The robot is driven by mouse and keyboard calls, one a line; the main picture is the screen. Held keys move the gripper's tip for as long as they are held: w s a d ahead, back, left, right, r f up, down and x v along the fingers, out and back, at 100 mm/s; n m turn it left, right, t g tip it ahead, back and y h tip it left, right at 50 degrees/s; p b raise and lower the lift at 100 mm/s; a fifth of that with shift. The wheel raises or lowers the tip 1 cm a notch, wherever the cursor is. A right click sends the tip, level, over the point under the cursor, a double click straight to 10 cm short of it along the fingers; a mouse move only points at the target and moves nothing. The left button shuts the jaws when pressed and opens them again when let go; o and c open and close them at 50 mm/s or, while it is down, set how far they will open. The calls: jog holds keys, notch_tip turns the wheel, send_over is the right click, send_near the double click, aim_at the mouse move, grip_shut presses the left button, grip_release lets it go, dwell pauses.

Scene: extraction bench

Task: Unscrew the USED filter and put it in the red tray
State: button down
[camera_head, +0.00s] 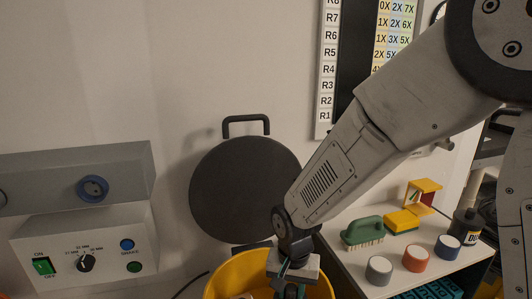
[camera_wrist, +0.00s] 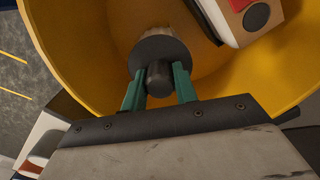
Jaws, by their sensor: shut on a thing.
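My gripper (camera_head: 289,291) reaches down into a round yellow container (camera_head: 222,277). In the wrist view my gripper (camera_wrist: 160,78) has its green fingers on both sides of a dark knob (camera_wrist: 159,74), shut on it. The knob stands on a wider dark grey disc (camera_wrist: 150,48) with a pale cylindrical body beyond it. This may be the filter, but no USED label is legible. Its lower end is hidden, so I cannot tell whether it is screwed in. No red tray shows in either view.
A white and red piece with a dark round knob (camera_wrist: 257,16) is also inside the container. A round black lid (camera_head: 245,190) leans on the wall behind. A shelf at right holds a green brush (camera_head: 362,231) and several capped jars. A control box (camera_head: 88,250) is at left.

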jog(key=m, duration=0.2)
jog(key=shift+m, duration=0.4)
jog(key=n, duration=0.3)
jog(key=shift+n, duration=0.3)
jog(key=n, duration=0.7)
jog(key=shift+r+n, duration=0.1)
jog(key=shift+n, duration=0.2)
jog(key=n, duration=1)
jog(key=shift+n, duration=0.3)
jog(key=n, duration=0.5)
jog(key=shift+s, duration=0.1)
